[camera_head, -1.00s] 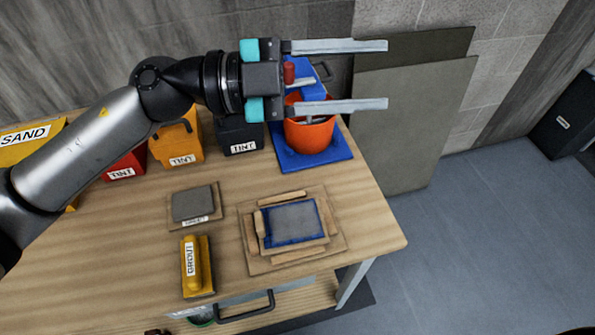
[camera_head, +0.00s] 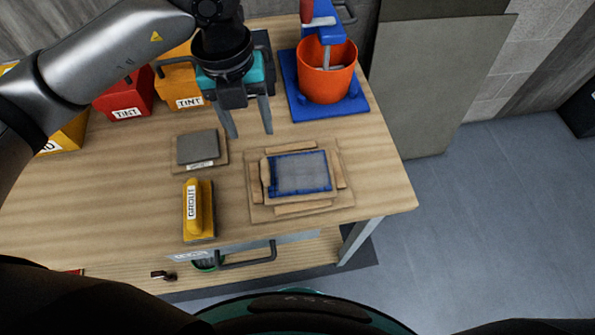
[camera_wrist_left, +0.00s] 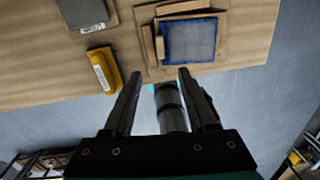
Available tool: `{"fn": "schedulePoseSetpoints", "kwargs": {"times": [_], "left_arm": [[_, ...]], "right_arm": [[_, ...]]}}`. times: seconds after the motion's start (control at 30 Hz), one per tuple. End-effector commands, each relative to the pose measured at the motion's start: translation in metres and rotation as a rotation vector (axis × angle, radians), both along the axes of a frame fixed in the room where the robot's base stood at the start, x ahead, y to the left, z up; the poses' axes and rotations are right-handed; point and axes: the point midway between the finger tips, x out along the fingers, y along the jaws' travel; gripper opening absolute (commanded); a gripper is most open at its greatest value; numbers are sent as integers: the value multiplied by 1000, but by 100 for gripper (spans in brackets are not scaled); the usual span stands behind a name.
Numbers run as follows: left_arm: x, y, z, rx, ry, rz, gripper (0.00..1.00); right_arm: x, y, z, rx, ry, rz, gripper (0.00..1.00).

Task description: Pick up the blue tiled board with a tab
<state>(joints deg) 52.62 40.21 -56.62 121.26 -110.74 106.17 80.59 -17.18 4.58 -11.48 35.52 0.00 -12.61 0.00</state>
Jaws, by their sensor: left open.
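The blue-edged tiled board (camera_head: 300,172), with a grey face, lies flat inside a frame of wooden strips on a light brown base board (camera_head: 340,200). It also shows at the top of the left wrist view (camera_wrist_left: 188,40). I cannot make out its tab for sure. My left gripper (camera_head: 250,132) is open and empty, fingers pointing down. It is above the table, behind and left of the board in the head view, apart from it. My right gripper is not in view.
A grey slab (camera_head: 198,147) and a yellow grout float (camera_head: 199,209) lie left of the board. An orange bucket (camera_head: 326,80) stands on a blue tray (camera_head: 352,104) behind it. Tint boxes (camera_head: 126,98) stand back left. The table's front right corner is bare.

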Motion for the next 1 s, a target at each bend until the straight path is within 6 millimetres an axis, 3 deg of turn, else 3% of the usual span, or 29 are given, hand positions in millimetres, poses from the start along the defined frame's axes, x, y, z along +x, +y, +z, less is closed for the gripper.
{"fn": "schedulePoseSetpoints", "kwargs": {"times": [0.3, 0.63, 0.83, 1.0], "left_arm": [[-1, -4, -67, -1, 7, -1, 57], [0, -6, -95, -2, 6, -1, 57], [1, -8, -126, -3, 5, -1, 57], [1, -9, -139, -4, 3, -2, 57]], "right_arm": [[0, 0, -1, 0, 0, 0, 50], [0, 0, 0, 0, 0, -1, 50], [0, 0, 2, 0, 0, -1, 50], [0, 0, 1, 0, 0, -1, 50]]}}
